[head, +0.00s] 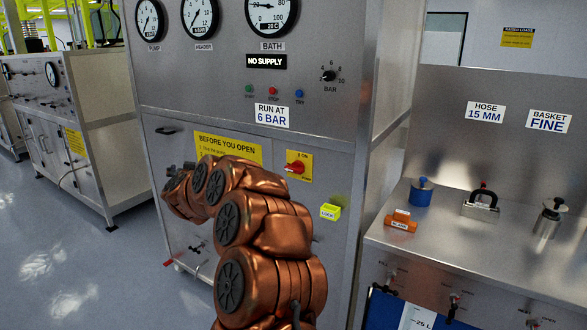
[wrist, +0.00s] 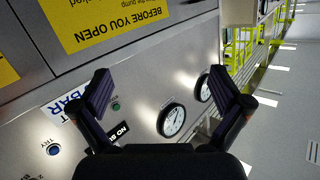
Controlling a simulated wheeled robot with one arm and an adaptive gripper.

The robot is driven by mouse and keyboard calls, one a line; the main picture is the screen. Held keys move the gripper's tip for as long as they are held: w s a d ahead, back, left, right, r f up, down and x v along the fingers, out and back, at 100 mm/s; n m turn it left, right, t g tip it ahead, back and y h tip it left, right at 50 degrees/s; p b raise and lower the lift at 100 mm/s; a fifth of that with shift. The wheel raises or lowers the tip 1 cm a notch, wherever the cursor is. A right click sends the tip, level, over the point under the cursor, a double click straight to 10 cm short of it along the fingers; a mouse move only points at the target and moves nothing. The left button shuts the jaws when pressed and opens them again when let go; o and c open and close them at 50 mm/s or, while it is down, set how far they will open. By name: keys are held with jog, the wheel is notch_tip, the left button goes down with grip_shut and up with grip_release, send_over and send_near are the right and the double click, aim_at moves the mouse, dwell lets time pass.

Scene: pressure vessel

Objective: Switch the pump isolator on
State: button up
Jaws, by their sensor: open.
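The pump isolator (head: 298,166) is a red rotary handle on a yellow plate on the lower front of the grey cabinet, right of the yellow "BEFORE YOU OPEN" sign (head: 228,147). Its handle lies roughly sideways, and the small plate lettering is only partly readable. My gripper (wrist: 160,78) is open and empty in the wrist view, with the cabinet front seen upside down beyond its fingers. In the head view my copper arm reaches up left of the isolator and mostly hides the gripper. A yellow plate edge (wrist: 6,72) shows at the wrist view's left; no handle shows there.
The cabinet's upper panel has gauges, a "NO SUPPLY" display (head: 266,62) and a bar knob (head: 328,75). A yellow "LOCK" tag (head: 330,212) sits below right of the isolator. A steel bench (head: 470,245) with several fittings stands right. Open floor lies left.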

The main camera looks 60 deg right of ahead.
jog(key=s+d+f+m+g+h, duration=0.1)
jog(key=s+d+m+g+h, duration=0.15)
jog(key=d, duration=0.35)
jog(key=s+d+f+m+g+h, duration=0.1)
jog(key=s+d+f+g+h, duration=0.1)
jog(key=s+d, duration=0.35)
jog(key=m+g+h, duration=0.3)
jog(key=m+g, duration=0.1)
jog(key=g, duration=0.3)
send_near(292, 169)
jog(key=d, duration=0.3)
jog(key=shift+w+d+p, duration=0.15)
jog(key=shift+d+p, duration=1.1)
jog(key=shift+d, duration=2.8)
jog(key=c, duration=1.2)
